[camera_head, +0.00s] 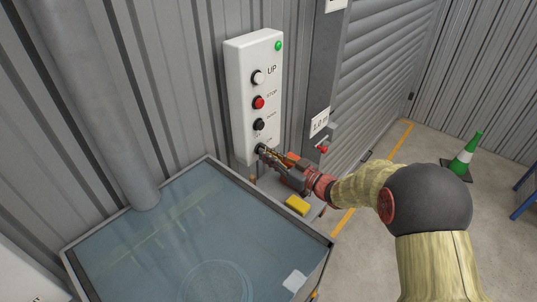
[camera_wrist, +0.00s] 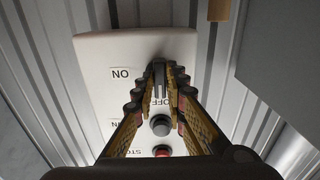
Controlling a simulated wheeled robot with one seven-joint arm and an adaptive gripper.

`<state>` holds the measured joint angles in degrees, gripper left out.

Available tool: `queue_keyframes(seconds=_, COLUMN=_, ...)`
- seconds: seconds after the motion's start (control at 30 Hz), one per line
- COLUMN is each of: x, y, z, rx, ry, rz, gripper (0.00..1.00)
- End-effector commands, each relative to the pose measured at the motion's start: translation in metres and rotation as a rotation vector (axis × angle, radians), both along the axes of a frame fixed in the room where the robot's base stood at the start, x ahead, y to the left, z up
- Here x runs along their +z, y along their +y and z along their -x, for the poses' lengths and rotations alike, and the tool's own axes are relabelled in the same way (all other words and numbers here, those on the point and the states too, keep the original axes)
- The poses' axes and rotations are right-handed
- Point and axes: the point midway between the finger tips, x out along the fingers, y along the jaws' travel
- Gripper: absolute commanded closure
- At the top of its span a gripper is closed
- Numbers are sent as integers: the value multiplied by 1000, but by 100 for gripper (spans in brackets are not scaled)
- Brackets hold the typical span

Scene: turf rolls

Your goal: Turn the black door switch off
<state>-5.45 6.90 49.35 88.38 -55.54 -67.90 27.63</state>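A white control box (camera_head: 251,90) is on the ribbed wall in the head view, with a white UP, a red STOP and a black lower button. In the wrist view the box (camera_wrist: 95,55) appears upside down, with ON on the left and OFF by my fingers. My gripper (camera_head: 264,151) is at the low end of the box. In the wrist view my gripper's fingers (camera_wrist: 160,72) converge over the switch area beside OFF. A dark piece shows between the tips, perhaps the black switch. The fingers largely hide the switch, so its position and any grip are unclear.
A glass-topped table or case (camera_head: 190,235) stands below left of the box. A yellow block (camera_head: 298,205) lies under my arm. A red knob (camera_head: 322,149) is right of the box, near the shutter (camera_head: 375,80).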

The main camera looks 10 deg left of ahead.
Motion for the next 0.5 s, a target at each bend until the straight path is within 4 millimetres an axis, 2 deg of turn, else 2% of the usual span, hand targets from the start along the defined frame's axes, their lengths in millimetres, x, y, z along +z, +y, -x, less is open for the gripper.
queue_keyframes(seconds=0.27, x=0, y=0, z=0, rx=0, ry=0, rz=-1, gripper=70)
queue_keyframes(seconds=0.5, x=1, y=0, z=0, rx=0, ry=-2, rz=-2, gripper=70)
